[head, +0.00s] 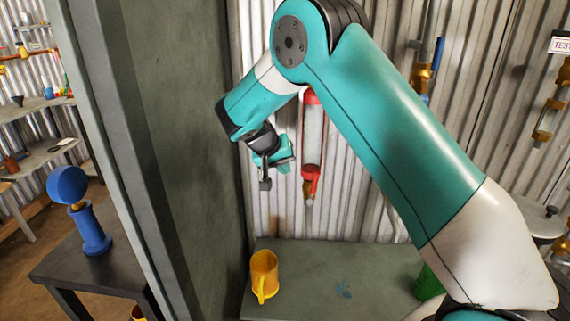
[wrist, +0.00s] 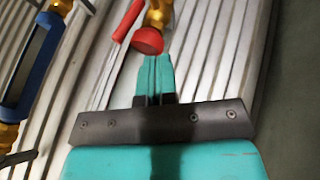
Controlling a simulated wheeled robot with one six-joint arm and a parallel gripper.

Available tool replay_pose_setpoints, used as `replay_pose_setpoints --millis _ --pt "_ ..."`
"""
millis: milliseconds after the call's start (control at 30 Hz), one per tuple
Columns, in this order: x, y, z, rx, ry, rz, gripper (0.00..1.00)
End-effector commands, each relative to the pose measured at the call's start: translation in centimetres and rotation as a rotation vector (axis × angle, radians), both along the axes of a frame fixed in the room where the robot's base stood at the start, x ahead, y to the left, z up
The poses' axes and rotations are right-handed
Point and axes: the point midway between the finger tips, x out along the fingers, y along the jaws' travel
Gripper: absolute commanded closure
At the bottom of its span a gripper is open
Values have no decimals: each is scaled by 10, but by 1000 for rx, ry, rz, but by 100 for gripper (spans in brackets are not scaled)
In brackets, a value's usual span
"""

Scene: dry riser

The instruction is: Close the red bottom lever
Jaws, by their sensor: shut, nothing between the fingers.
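In the head view, a clear upright tube with red ends (head: 312,135) is mounted on the corrugated wall. Its red bottom lever (head: 310,180) is at the lower end, above a small brass tip. My gripper (head: 288,161) is just left of the tube; my arm partly covers the tube's upper end. In the wrist view, my teal fingers (wrist: 154,72) are together and empty. A round red cap (wrist: 147,40) on a brass fitting (wrist: 158,14) is just beyond the fingertips. A red bar (wrist: 128,20) lies left of the fitting. I cannot tell whether fingers and cap touch.
A blue-ended gauge with brass fittings (wrist: 35,68) is left in the wrist view. A yellow mug (head: 264,274) stands on the grey-green bench (head: 320,258). A dark upright panel (head: 195,130) is close on the left. A green object (head: 428,284) is partly behind my arm.

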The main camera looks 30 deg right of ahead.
Motion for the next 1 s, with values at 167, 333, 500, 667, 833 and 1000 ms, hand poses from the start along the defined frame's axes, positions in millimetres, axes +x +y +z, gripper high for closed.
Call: replay_pose_setpoints --millis 167,333,500,667,833,1000 --pt "5 -23 -32 0 5 -1 100" --pt "7 -44 -53 1 2 -2 100" --pt "-2 -63 -57 1 2 0 100" --pt "-5 -71 -60 2 2 2 100" --pt "-6 -71 -60 2 1 2 100" --pt "-6 -71 -60 3 1 2 100"
